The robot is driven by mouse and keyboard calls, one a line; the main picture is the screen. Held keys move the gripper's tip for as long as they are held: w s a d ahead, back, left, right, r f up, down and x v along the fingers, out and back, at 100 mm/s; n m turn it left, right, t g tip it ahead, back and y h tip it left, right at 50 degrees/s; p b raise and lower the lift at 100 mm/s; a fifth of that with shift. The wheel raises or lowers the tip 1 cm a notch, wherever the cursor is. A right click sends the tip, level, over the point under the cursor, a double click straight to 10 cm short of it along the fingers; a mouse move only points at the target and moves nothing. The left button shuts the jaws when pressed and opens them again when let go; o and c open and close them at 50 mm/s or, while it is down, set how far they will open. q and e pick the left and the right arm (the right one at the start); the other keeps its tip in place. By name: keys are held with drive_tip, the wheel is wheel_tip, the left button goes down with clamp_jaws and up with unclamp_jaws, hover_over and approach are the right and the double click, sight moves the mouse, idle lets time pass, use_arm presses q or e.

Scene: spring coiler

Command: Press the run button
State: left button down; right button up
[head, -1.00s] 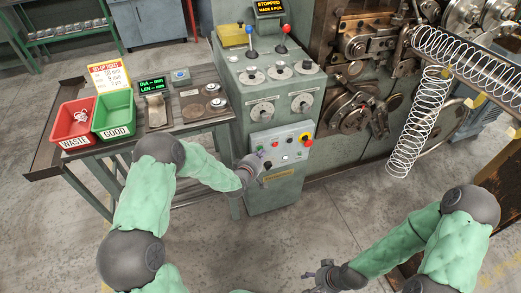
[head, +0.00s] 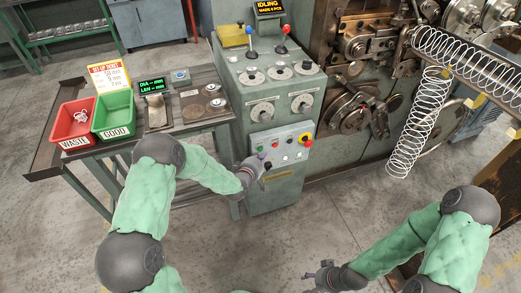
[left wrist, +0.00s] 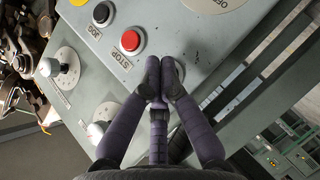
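The button panel (head: 283,148) is on the lower front of the grey-green control cabinet. No run button shows there; the fingers cover that spot. In the head view, a small green button (head: 264,146) shows just above my left gripper (head: 257,162). Contact cannot be told. My right gripper (head: 318,274) is low, away from the panel.
The display (head: 268,7) on top reads IDLING. A yellow-ringed red emergency button (head: 306,139) is at the panel's right. Knobs and two levers sit above. A bench with red and green bins (head: 113,116) stands left; the coiler with springs (head: 420,120) stands right.

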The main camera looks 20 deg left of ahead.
use_arm(q)
drive_tip(key=shift+s, duration=0.1)
drive_tip(key=shift+s+d+p, duration=0.2)
drive_tip(key=shift+s+d, duration=0.55)
drive_tip(key=shift+s, duration=0.3)
drive_tip(key=shift+s+d+p, duration=0.15)
drive_tip(key=shift+s+d, duration=0.6)
drive_tip(key=shift+s, duration=0.25)
